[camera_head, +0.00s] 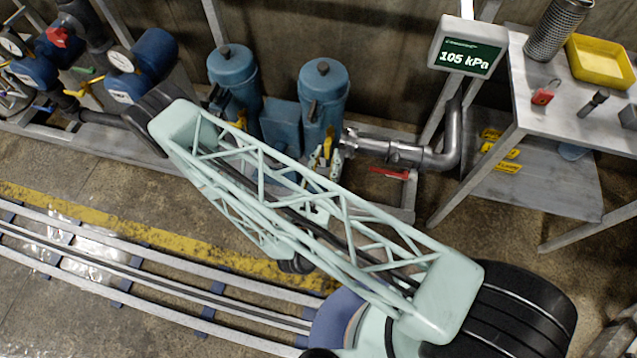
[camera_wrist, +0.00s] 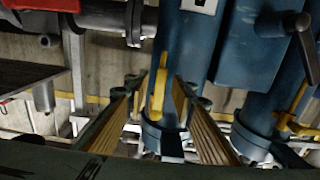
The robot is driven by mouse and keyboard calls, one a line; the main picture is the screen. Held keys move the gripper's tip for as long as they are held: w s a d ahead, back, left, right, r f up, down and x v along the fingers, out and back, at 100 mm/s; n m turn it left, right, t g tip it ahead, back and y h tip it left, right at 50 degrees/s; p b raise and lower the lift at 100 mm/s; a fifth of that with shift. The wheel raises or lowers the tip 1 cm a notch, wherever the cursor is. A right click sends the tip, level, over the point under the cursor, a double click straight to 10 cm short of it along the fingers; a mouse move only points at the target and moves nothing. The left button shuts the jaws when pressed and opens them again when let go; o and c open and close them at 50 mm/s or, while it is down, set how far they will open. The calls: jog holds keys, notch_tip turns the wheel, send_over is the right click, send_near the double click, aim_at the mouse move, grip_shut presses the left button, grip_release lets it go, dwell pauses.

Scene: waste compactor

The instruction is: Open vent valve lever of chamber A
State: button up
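A yellow lever (camera_wrist: 157,92) stands roughly upright on the front of a blue cylinder (camera_wrist: 183,50) in the wrist view. My gripper (camera_wrist: 158,85) is open, one finger on each side of the lever, with visible gaps; I cannot tell how deep the lever sits between them. A second blue cylinder (camera_wrist: 268,112) at the right carries another yellow lever (camera_wrist: 294,105) and a black handle. In the head view, two blue cylinders (camera_head: 232,72) (camera_head: 323,85) stand at the back. No chamber letter is readable.
A blue box (camera_head: 282,120) sits between the cylinders. A display (camera_head: 468,46) reads 105 kPa. A dark flanged pipe (camera_wrist: 132,22) and a red part (camera_wrist: 42,4) lie left of the nearer cylinder. A table (camera_head: 560,95) with a yellow tray (camera_head: 600,62) stands at right.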

jog(key=v, duration=1)
jog(key=shift+s, duration=0.3)
dwell(0.7)
jog(key=shift+a, duration=0.1)
jog(key=shift+r, duration=0.1)
dwell(0.6)
